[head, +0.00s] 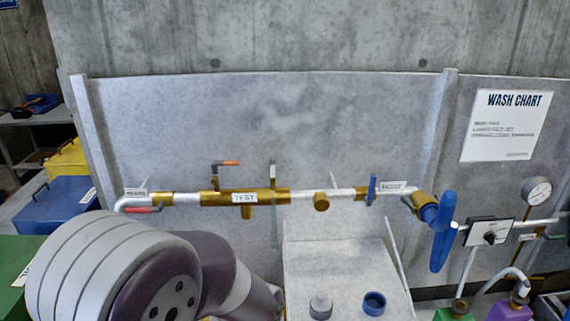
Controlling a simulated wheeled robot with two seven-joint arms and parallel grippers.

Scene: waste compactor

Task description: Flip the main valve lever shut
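A pipe (340,192) with brass fittings runs across a grey panel. At its left end is a red lever (140,210), lying along the pipe below a small label too small to read. An orange-tipped lever (228,163) stands above the brass body marked "TEST" (244,198), its handle pointing right. A blue lever (372,189) stands upright across the pipe near another unreadable label. I cannot tell which lever is the main valve's. My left arm fills the lower left; neither gripper shows.
A large blue handle (441,232) sits at the pipe's right end, near a gauge (537,191) and a black-knobbed box (489,232). A grey ledge (335,262) holds a grey knob-like part (321,305) and a blue ring (374,303). Blue (55,207) and yellow bins stand left.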

